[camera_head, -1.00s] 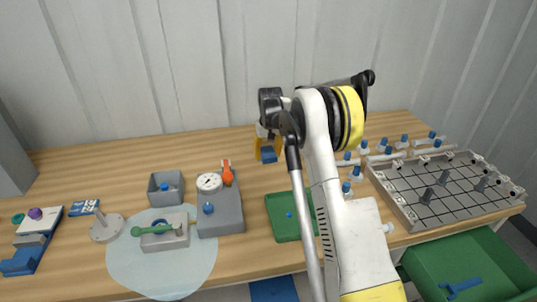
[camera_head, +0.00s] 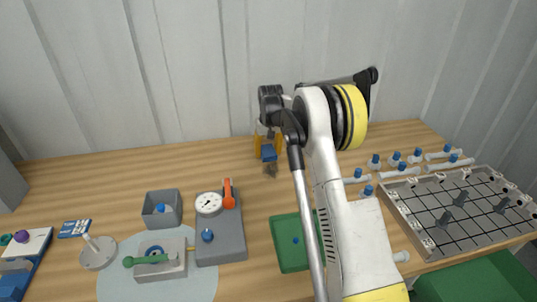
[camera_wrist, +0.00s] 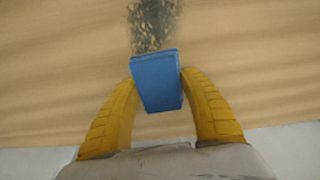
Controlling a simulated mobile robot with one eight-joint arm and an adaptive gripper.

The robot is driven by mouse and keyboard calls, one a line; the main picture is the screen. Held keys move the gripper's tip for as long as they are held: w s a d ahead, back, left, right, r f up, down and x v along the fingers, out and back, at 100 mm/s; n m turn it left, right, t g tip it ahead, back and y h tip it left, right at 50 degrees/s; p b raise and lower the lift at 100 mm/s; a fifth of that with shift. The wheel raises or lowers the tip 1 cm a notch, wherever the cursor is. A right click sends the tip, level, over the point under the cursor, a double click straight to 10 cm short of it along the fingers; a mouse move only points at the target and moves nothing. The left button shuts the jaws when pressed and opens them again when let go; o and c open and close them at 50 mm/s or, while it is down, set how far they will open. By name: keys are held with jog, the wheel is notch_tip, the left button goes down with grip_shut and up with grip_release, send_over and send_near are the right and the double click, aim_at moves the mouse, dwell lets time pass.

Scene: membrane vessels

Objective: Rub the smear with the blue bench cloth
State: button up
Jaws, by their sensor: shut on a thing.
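My gripper (camera_wrist: 158,95) is shut on the blue bench cloth (camera_wrist: 156,78), which sits as a folded block between the two yellow fingers in the wrist view. In the head view the cloth (camera_head: 268,153) shows below the gripper (camera_head: 268,146), at the back middle of the bench. The smear (camera_wrist: 152,25) is a dark speckled patch on the wood, just beyond the cloth's far edge in the wrist view. In the head view a small part of the smear (camera_head: 271,171) shows just in front of the cloth. Whether the cloth touches the bench I cannot tell.
A gauge block (camera_head: 222,238), a grey bin (camera_head: 164,210) and a round mat (camera_head: 204,288) with a fixture stand left. A green tray (camera_head: 288,254) is partly behind my arm. A gridded tray (camera_head: 420,205) and several white tubes lie right. Bare wood surrounds the smear.

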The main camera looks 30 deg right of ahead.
aim_at(268, 151)
jog(key=shift+s+a+r+p, duration=0.1)
jog(key=shift+s+r+p, duration=0.1)
jog(key=shift+r, duration=0.4)
jog(key=shift+s+r+p, duration=0.1)
jog(key=shift+r+p, duration=0.1)
jog(key=shift+r, duration=0.4)
jog(key=shift+w+r+p, duration=0.1)
jog(key=shift+r+p, duration=1.2)
jog(key=shift+r, duration=0.85)
